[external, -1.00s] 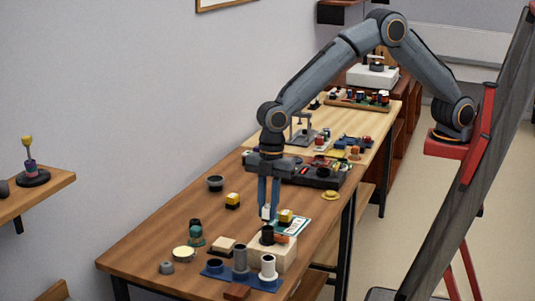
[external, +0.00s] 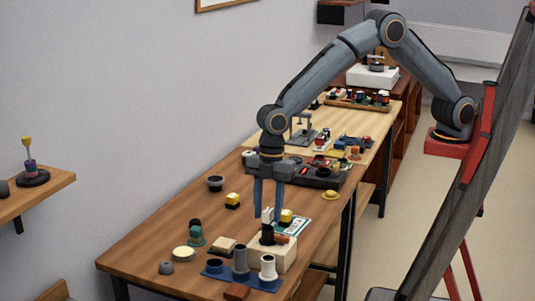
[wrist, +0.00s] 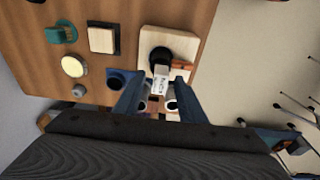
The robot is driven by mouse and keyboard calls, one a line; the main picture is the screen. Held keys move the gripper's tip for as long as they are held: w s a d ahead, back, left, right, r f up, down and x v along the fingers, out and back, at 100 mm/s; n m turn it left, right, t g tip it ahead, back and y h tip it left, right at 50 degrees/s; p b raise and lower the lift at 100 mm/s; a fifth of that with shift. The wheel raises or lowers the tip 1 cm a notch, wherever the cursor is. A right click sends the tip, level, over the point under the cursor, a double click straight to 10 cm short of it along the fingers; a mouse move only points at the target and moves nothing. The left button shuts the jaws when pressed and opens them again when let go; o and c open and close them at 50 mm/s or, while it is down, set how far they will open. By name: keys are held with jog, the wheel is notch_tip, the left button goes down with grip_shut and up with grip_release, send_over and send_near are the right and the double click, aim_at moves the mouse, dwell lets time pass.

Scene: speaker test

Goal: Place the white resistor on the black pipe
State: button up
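The white resistor (external: 267,214), a small white block with dark marks in the wrist view (wrist: 159,82), stands on top of the black pipe (external: 267,233). The black pipe (wrist: 161,56) is a short dark cylinder on a pale wooden block (external: 284,258). My gripper (external: 268,217) is open, pointing down, with one finger on each side of the resistor. In the wrist view the fingers (wrist: 160,82) are apart, with gaps beside the resistor. The exact contact between resistor and pipe is hard to see.
A blue mat (external: 258,285) with grey and white cylinders stands just in front of the block. An orange piece (external: 282,239) lies beside the pipe. A yellow-topped block (external: 286,216) is close to the right finger.

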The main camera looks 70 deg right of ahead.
notch_tip(320, 180, up, 12)
jog(key=d+b, duration=0.1)
jog(key=b, duration=0.2)
jog(key=shift+d+f, duration=0.25)
jog(key=shift+d, duration=0.1)
jog(key=w+d+f+m, duration=0.1)
jog(key=d+f+m, duration=0.15)
jog(key=d, duration=0.85)
jog(key=d+f+m+h, duration=0.15)
jog(key=d+m, duration=0.25)
jog(key=d, duration=0.7)
jog(key=w+d+f+m+y, duration=0.15)
jog(key=d+m, duration=0.25)
jog(key=d, duration=0.6)
jog(key=s+d+f+m+h, duration=0.1)
jog(key=s+d+f+m, duration=0.2)
jog(key=s+d, duration=0.4)
jog(key=s+d+f+m+t, duration=0.1)
jog(key=s+d+f+m, duration=0.2)
jog(key=s+d, duration=0.4)
jog(key=d+m, duration=0.1)
jog(key=d, duration=0.3)
jog(key=shift+s+d+f+h, duration=0.2)
jog(key=shift+s+d+h, duration=0.05)
jog(key=shift+d+h, duration=0.15)
